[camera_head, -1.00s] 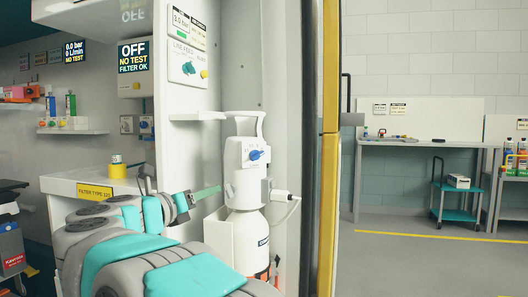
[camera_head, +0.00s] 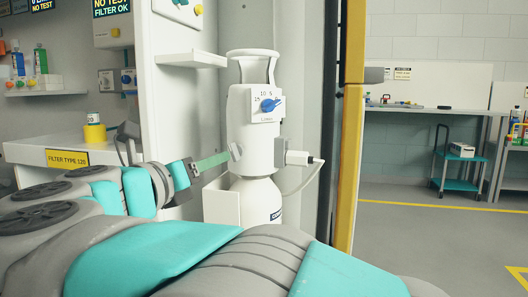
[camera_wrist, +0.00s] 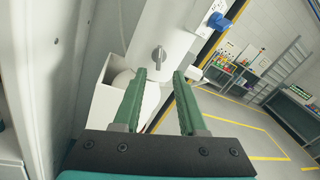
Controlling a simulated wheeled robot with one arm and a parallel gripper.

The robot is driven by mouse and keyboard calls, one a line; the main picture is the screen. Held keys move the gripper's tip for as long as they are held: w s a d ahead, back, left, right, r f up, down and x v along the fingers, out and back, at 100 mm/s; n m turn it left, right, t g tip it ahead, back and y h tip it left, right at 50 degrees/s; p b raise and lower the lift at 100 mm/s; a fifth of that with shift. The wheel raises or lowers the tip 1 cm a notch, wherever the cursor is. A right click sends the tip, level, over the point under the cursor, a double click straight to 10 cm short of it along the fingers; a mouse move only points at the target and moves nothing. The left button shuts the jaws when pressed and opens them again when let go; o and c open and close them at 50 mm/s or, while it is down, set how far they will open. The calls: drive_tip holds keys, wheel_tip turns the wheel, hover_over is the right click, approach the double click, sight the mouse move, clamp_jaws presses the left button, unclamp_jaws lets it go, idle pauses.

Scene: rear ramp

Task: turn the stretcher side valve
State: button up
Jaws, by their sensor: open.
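A white flow unit (camera_head: 240,115) with a top handle sits on a white bottle (camera_head: 255,200) in a wall holder. A small grey side knob (camera_head: 237,151) is on its left side; I take it for the side valve. In the wrist view the grey knob (camera_wrist: 158,57) shows its ridge roughly upright, just beyond and between my fingertips. A blue dial (camera_head: 268,105) with a number scale is on the front face. My gripper (camera_wrist: 159,75) is open and empty, its green fingers pointing at the knob. In the head view my gripper (camera_head: 224,157) is close beside it; contact is unclear.
A white plug with a hose (camera_head: 303,158) sticks out on the unit's right. A white shelf (camera_head: 190,59) is at upper left, and a yellow door post (camera_head: 350,150) stands to the right. A counter with a yellow label (camera_head: 67,158) is at left.

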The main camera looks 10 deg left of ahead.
sight(232, 153)
drive_tip(key=x, duration=0.7)
drive_tip(key=shift+w, duration=0.15)
drive_tip(key=shift+c, duration=0.3)
clamp_jaws()
